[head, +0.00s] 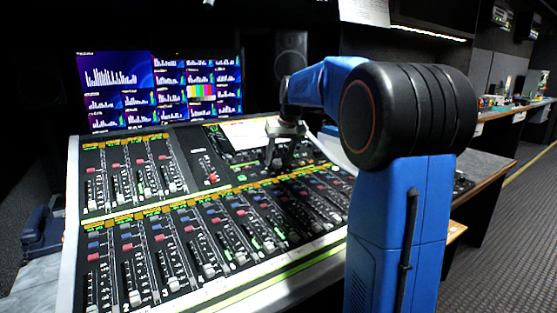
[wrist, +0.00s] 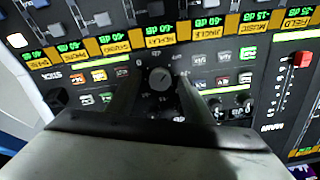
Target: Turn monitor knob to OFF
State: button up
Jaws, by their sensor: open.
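The monitor knob (wrist: 160,78) is a small round dark grey dial with a light pointer mark. It shows in the wrist view on the mixing console's panel, with small markings around it that are too blurred to read. My gripper (wrist: 158,92) is open, its two dark fingers on either side of the knob with a gap to each. I cannot tell how far the fingertips are above the panel. In the head view my gripper (head: 279,163) is low over the upper right part of the console (head: 190,150), and it hides the knob there.
Around the knob are small lit buttons (wrist: 98,75), two black knobs (wrist: 228,106) and a red-capped fader (wrist: 303,60). Labelled green displays line the panel. Monitor screens (head: 160,90) and a speaker (head: 291,55) stand behind the console. A side counter (head: 485,165) runs along the right.

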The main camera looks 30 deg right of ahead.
jog(key=v, duration=1.7)
jog(key=shift+s, duration=0.15)
